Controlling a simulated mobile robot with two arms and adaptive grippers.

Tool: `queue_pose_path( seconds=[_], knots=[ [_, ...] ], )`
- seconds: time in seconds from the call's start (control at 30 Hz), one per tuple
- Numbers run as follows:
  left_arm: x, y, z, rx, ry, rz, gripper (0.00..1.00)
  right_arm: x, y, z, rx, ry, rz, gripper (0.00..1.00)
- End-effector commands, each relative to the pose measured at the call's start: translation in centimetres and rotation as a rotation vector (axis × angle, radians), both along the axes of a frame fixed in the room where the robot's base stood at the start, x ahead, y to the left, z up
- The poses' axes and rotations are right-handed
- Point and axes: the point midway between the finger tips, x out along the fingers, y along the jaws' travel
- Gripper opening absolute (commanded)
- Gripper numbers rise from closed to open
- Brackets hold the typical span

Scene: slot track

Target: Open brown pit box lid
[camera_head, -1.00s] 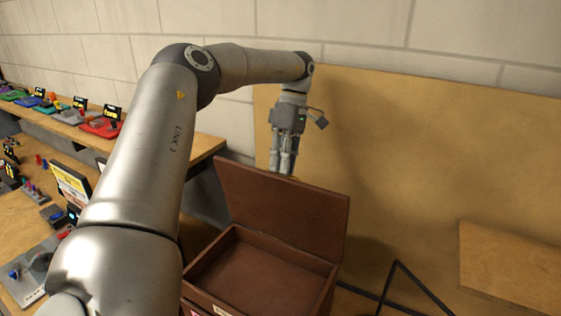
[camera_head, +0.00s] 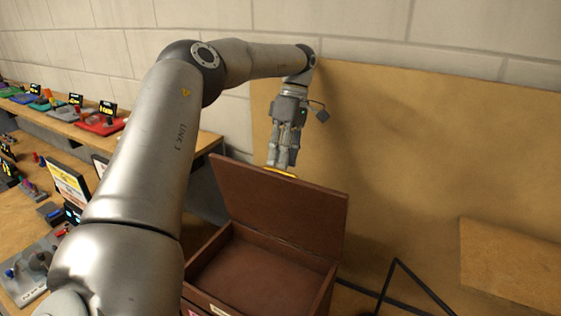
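The brown pit box (camera_head: 322,289) stands at the bottom centre. Its lid (camera_head: 278,210) is raised and stands nearly upright at the back. The inside shows as a bare brown floor, with its near left part hidden behind my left arm. My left gripper (camera_head: 282,165) points down at the top edge of the lid, slightly behind it. A yellow strip shows at the lid's top edge, right under the fingertips. The fingers look close together, but whether they are shut or touching the lid is unclear. My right gripper is out of view.
A wooden shelf (camera_head: 205,141) with several coloured toy-like items is at the left. A lower table (camera_head: 95,225) holds signs and small devices. A black bent bar (camera_head: 395,275) stands right of the box. A wooden panel (camera_head: 440,150) is behind.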

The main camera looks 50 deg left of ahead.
Motion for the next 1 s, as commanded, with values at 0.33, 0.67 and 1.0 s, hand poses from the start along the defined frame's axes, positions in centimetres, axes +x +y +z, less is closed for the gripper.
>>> queue_pose_path(
  seconds=[0.33,0.67,1.0],
  knots=[
    [1.0,0.2,5.1,0.005,-0.01,0.002,0.3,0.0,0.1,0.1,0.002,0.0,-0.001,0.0],
    [1.1,0.3,6.1,0.003,-0.009,0.001,0.3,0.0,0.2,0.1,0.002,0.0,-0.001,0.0],
    [1.1,0.3,6.2,0.004,-0.01,0.001,0.3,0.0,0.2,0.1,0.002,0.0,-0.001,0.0]
  ],
)
